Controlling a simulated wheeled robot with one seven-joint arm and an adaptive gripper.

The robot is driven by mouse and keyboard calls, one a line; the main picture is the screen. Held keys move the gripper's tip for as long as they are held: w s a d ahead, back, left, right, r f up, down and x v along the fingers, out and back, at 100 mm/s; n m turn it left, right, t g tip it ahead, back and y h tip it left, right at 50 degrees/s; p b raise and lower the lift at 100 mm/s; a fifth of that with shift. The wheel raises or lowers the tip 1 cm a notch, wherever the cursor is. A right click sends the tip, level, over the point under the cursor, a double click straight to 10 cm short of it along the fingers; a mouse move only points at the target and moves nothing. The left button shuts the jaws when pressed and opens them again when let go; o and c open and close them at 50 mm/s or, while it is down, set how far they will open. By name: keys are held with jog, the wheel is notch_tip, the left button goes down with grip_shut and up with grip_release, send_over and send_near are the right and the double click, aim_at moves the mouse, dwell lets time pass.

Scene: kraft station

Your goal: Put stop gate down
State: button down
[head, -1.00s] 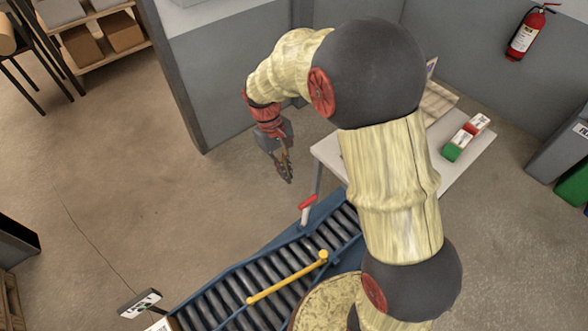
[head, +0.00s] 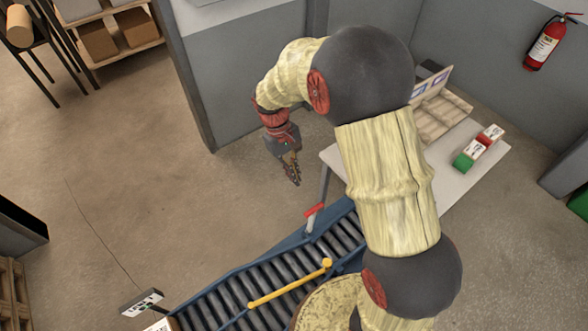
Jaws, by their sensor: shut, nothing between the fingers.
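A yellow bar (head: 290,283) with a round knob at its right end lies slantwise over the rollers of the blue conveyor (head: 236,272); it looks like the stop gate. A short post with a red handle (head: 314,210) stands at the conveyor's far edge. My gripper (head: 294,180) hangs pointing down beyond that edge, above and left of the red handle in the picture. It is shut and empty, apart from the bar and the handle. My arm hides part of the conveyor's right side.
A white table (head: 456,176) with red and green boxes (head: 472,154) and a wooden rack (head: 437,117) stands right, partly behind my arm. A grey partition (head: 240,85) stands behind my gripper. A sign (head: 142,302) is at the conveyor's left. Floor at left is open.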

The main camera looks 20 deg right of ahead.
jog(key=s+d+f+p, duration=0.1)
jog(key=s+d+f, duration=0.1)
jog(key=s+f, duration=0.2)
jog(key=shift+s+f, duration=0.35)
jog(key=shift+s, duration=0.3)
jog(key=shift+s, duration=0.1)
